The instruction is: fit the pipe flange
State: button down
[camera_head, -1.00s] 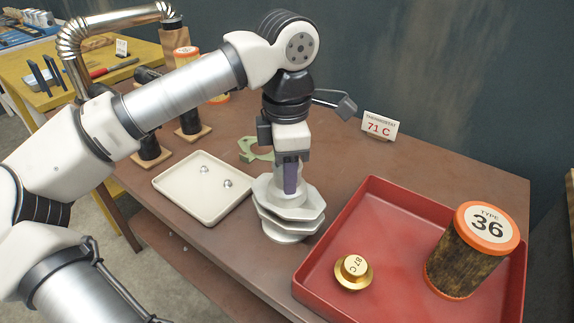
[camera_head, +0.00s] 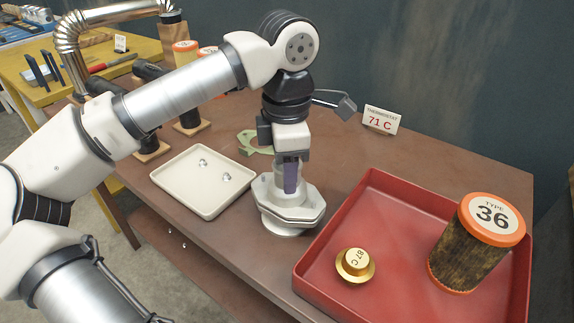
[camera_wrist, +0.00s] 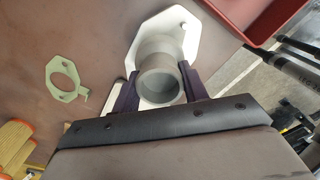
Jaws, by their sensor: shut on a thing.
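The grey-white pipe flange (camera_head: 268,190) has a round neck and an oval plate. My gripper (camera_head: 290,178) is shut on its neck from above. In the wrist view, dark fingers stand on both sides of the open neck (camera_wrist: 158,78). The plate sits level and close on a pale round base piece (camera_head: 285,229) on the brown bench; I cannot tell whether it is fully seated. A pale green gasket (camera_head: 247,142) lies flat behind, apart from the flange; it also shows in the wrist view (camera_wrist: 52,79). Two shiny nuts (camera_head: 226,178) lie in a cream tray (camera_head: 208,212).
A red tray (camera_head: 410,205) at right holds a gold thermostat cap (camera_head: 354,266) and an orange-topped filter (camera_head: 470,245). A 71 C sign (camera_head: 381,121) stands behind. Two small bright specks (camera_head: 184,245) show below the bench's front edge.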

jog(key=shift+f, duration=0.1)
dwell(0.3)
jog(key=c, duration=0.7)
grip_release()
jog(key=shift+c, duration=0.3)
jog(key=shift+r+p, duration=2.25)
jog(key=shift+r, duration=1.3)
